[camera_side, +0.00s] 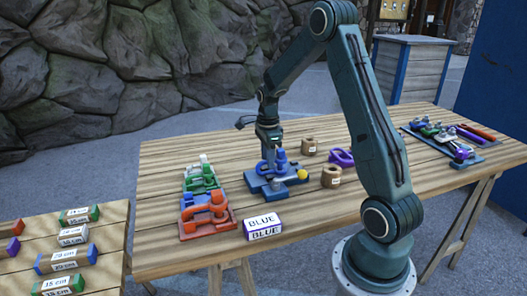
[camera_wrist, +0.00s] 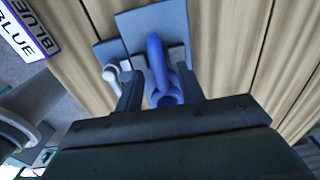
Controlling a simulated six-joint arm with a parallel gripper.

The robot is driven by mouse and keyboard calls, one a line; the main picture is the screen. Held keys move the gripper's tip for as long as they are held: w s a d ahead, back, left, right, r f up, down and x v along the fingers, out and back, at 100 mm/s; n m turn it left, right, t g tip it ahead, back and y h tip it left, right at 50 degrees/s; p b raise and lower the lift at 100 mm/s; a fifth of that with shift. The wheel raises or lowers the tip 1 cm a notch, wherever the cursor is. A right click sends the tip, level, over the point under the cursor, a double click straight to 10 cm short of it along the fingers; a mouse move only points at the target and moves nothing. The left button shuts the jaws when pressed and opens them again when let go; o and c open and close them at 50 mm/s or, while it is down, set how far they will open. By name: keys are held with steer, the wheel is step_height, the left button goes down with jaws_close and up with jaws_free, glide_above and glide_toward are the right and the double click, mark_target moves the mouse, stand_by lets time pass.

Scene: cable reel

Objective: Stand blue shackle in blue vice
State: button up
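The blue vice (camera_side: 268,186) stands near the middle of the table, with a yellow knob at its right side. The blue shackle (camera_side: 281,160) is upright at the vice, its rounded part above the jaws. In the wrist view, the blue shackle (camera_wrist: 156,60) lies between the vice's grey jaws, over the blue-grey base (camera_wrist: 150,18). My gripper (camera_side: 270,146) is low, right at the shackle. In the wrist view, the fingers of my gripper (camera_wrist: 160,88) are apart, one on each side of the shackle, and look open. Whether the shackle's lower end is seated is hidden.
A row of other vices, including an orange one (camera_side: 205,220) and a green one (camera_side: 200,178), stands to the left. A BLUE label block (camera_side: 262,227) is in front. A tray (camera_side: 455,148) of parts is far right.

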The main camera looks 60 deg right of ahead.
step_height(320, 180, up, 14)
steer(key=shift+f, duration=0.15)
stand_by(0.5)
steer(key=shift+a, duration=0.1)
steer(key=s+a+r+n+t, duration=0.1)
steer(key=s+a+r+n, duration=0.25)
steer(key=a+n, duration=0.4)
steer(key=s+a+r+n+t, duration=0.2)
steer(key=s+a+r+n, duration=0.15)
steer(key=a+n, duration=0.4)
steer(key=s+a+f+n+t, duration=0.1)
steer(key=s+a+n+t, duration=0.1)
steer(key=s+a+n, duration=0.8)
steer(key=shift+s+a+f+n+t, duration=0.25)
steer(key=shift+s+n, duration=0.35)
steer(key=shift+n, duration=0.4)
